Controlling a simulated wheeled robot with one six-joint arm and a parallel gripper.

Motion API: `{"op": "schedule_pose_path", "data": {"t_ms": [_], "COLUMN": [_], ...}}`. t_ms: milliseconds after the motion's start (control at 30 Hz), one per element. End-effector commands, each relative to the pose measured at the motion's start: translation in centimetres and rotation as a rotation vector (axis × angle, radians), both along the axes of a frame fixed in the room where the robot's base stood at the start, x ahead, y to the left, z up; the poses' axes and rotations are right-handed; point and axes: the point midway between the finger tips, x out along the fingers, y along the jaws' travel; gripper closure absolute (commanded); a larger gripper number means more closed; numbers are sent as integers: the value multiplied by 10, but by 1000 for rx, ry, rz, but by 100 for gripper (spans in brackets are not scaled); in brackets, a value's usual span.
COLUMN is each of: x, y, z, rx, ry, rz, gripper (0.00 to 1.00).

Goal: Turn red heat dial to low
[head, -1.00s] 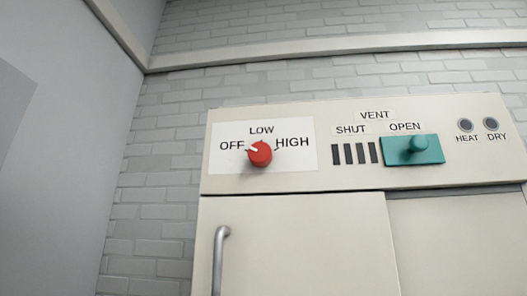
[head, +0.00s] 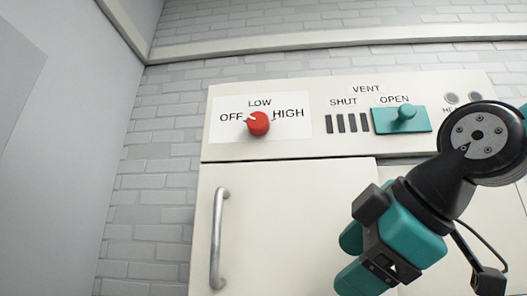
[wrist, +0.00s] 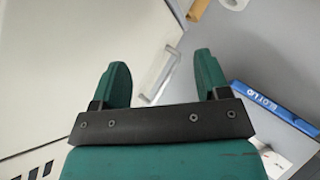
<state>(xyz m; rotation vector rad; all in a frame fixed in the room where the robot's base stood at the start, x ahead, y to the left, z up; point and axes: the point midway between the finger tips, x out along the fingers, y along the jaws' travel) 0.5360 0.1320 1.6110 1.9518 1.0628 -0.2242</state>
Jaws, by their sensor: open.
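The red heat dial (head: 258,123) sits on a white label on the cabinet's upper panel, marked OFF, LOW and HIGH. Its white pointer is tilted up and left, toward the OFF side. My gripper (head: 344,258) is at the lower right in the head view, in front of the cabinet doors, below and right of the dial and apart from it. In the wrist view its two teal fingers (wrist: 161,60) are spread with nothing between them. The dial is not visible in the wrist view.
A teal vent slider (head: 420,124) stands at OPEN, right of the dial. A vertical door handle (head: 217,240) is below the dial. My arm partly covers the HEAT and DRY lamps. A blue lettered object (wrist: 275,108) lies right in the wrist view.

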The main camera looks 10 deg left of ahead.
Motion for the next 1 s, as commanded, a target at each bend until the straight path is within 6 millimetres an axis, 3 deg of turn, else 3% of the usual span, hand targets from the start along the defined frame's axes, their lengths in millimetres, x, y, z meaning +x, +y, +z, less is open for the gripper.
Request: {"op": "schedule_pose_path", "data": {"t_ms": [100,200,333,467,633,1000], "x": [-13,-33,-55,-63,-56,-13], "y": [10,7,-1,-5,3,45], "z": [88,149,197,217,224,229], "rx": [-3,-12,-23,-29,-28,-32], "ry": [-375,-617,-812,-882,-883,-879], "rz": [109,150,163,164,166,165], "gripper": [31,31,31,31,31,31]}}
